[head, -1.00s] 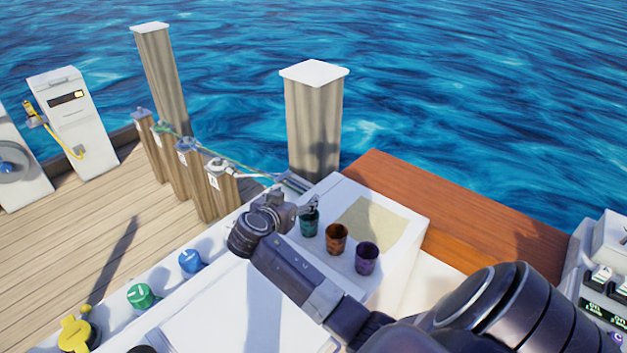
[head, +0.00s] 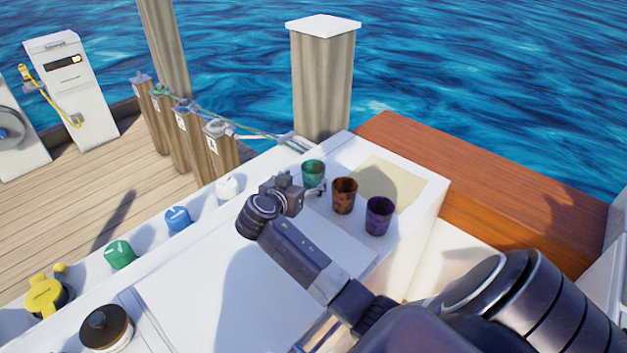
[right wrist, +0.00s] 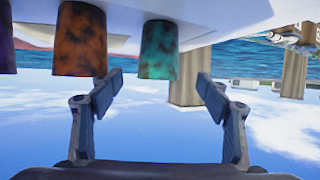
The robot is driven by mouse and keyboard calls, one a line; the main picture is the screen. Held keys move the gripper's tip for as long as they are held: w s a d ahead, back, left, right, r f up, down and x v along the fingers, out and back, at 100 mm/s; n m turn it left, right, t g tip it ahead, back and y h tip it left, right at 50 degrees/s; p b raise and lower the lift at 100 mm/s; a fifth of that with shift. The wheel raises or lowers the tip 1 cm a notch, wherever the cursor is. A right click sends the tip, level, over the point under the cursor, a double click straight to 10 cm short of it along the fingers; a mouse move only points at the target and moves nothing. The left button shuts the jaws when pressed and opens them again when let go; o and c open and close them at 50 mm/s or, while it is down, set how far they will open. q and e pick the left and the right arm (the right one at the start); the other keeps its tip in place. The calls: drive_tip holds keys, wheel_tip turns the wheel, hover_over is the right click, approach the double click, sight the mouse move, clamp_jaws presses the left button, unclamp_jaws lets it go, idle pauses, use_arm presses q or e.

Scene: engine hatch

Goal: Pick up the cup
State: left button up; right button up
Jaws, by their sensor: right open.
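Three cups stand upright in a row on the white counter: a teal cup (head: 313,174), an orange-brown cup (head: 344,196) and a purple cup (head: 378,216). My right gripper (head: 303,186) is open and empty, just beside the teal cup on its near left side. In the right wrist view, which looks upside down, the teal cup (right wrist: 158,48) shows between the two spread fingers (right wrist: 161,84), beyond their tips. The orange cup (right wrist: 80,40) is left of it, and a sliver of the purple cup (right wrist: 6,38) is at the edge. My left gripper is out of view.
A tan mat (head: 392,180) lies behind the cups. White (head: 228,188), blue (head: 178,218), green (head: 120,254) and yellow (head: 46,295) caps line the counter's left edge. A wooden post (head: 322,85) rises behind the counter.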

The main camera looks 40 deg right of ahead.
sight(309, 176)
drive_tip(key=shift+p+x, duration=0.35)
drive_tip(key=shift+x, duration=1.2)
drive_tip(key=shift+p+x, duration=0.45)
drive_tip(key=shift+x, duration=1.9)
drive_tip(key=c, duration=1.2)
drive_tip(key=shift+c, duration=0.4)
drive_tip(key=shift+r, duration=0.15)
